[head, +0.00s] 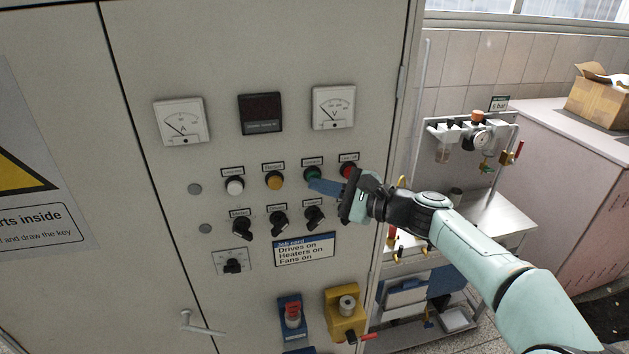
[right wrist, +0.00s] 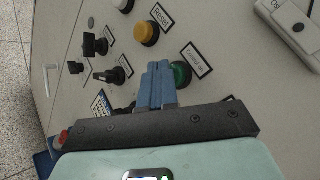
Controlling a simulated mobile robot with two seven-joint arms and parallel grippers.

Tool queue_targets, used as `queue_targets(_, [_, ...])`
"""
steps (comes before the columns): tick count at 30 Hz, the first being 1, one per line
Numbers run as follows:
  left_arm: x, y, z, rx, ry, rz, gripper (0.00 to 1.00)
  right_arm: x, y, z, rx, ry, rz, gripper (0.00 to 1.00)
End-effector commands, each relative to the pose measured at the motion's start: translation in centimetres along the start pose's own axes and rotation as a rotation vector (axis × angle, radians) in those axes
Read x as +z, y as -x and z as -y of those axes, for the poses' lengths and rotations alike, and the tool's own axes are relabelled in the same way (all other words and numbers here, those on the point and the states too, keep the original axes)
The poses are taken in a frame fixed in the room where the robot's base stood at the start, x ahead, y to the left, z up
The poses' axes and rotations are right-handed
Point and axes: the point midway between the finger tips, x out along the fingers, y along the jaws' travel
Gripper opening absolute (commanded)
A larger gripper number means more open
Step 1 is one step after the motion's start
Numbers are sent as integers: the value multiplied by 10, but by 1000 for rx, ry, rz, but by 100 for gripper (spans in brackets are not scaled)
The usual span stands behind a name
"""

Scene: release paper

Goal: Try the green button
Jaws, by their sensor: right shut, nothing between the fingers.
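The green button (head: 312,174) sits in the upper button row of the grey cabinet door (head: 210,60), below a small label. In the right wrist view the green button (right wrist: 182,74) is partly covered by my fingers, and its label (right wrist: 197,58) seems to read "Control on". My right gripper (head: 312,184) is shut and empty, its blue fingertips just below and in front of the button. In the right wrist view my fingertips (right wrist: 159,66) lie beside the button. I cannot tell whether they touch it. My left gripper is in neither view.
A white button (head: 235,187), an amber button (head: 275,181) and a red button (head: 347,169) share the row. Black rotary switches (head: 279,222) sit below, above a job card (head: 304,249). A yellow box (head: 346,318) projects lower down. A bench (head: 490,222) stands to the right.

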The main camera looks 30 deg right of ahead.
Motion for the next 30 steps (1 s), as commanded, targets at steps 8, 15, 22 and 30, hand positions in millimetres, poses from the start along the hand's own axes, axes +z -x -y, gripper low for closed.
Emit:
queue_targets(8, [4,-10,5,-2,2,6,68,4,9,-7,0,0,-2,0])
queue_targets(15, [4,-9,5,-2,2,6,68,5,9,-7,0,0,-1,0])
queue_targets(22, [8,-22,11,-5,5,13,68,13,21,-17,0,2,-1,0])
queue_targets(30, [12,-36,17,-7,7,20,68,26,38,-30,1,2,0,0])
